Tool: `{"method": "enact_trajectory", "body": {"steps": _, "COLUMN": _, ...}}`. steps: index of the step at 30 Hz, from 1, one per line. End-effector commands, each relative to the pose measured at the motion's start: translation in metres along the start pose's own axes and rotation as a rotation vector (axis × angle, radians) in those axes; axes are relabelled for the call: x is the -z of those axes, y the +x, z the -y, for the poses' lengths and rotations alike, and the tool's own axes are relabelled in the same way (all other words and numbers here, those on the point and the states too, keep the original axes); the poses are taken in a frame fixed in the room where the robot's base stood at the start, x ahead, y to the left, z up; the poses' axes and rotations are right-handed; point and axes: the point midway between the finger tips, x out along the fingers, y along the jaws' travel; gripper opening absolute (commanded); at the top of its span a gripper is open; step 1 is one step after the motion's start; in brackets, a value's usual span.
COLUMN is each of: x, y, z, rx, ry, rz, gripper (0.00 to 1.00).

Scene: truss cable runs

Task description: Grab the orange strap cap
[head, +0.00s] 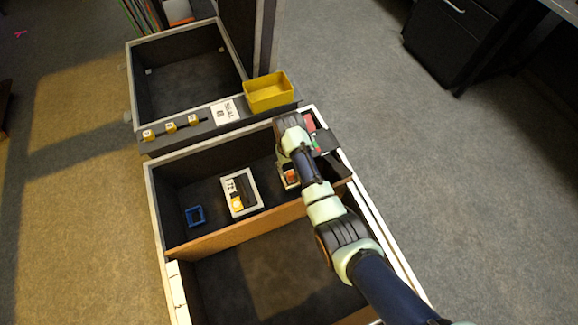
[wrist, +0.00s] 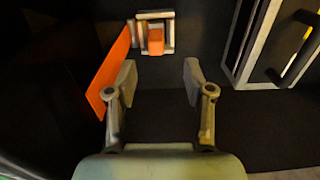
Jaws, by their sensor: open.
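A small orange block, which looks like the orange strap cap (wrist: 155,41), sits in a grey bracket (wrist: 168,16) at the top of the wrist view. An orange piece also shows beside my arm in the head view (head: 291,176). My gripper (wrist: 160,72) is open and empty, its two fingers spread apart below the block in the wrist view and not touching it. A flat, slanted orange panel (wrist: 110,75) lies left of the block, close by the left finger. I cannot tell whether it joins the cap. My arm hides part of this area in the head view.
The bin has a brown divider (head: 235,228). A white-framed panel (head: 252,180) and a blue frame (head: 195,216) lie left of my arm. The panel's frame shows at the right in the wrist view. A yellow tray (head: 268,92) stands behind. The near compartment looks empty.

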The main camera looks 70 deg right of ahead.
Motion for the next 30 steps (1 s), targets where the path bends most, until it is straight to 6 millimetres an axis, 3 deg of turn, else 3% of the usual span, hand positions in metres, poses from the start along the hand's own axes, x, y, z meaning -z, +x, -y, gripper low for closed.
{"method": "enact_trajectory", "body": {"steps": 8, "x": 0.0, "y": 0.027, "z": 0.001, "rx": 0.0, "ry": -0.002, "rz": 0.0, "gripper": 0.52}}
{"method": "enact_trajectory", "body": {"steps": 13, "x": -0.001, "y": 0.033, "z": 0.001, "rx": 0.0, "ry": -0.003, "rz": -0.001, "gripper": 0.52}}
{"method": "enact_trajectory", "body": {"steps": 21, "x": -0.004, "y": 0.079, "z": 0.0, "rx": 0.0, "ry": -0.003, "rz": -0.001, "gripper": 0.52}}
{"method": "enact_trajectory", "body": {"steps": 28, "x": -0.003, "y": 0.077, "z": 0.0, "rx": 0.0, "ry": -0.003, "rz": -0.002, "gripper": 0.52}}
{"method": "enact_trajectory", "body": {"steps": 30, "x": -0.003, "y": 0.077, "z": 0.0, "rx": 0.0, "ry": -0.003, "rz": -0.002, "gripper": 0.42}}
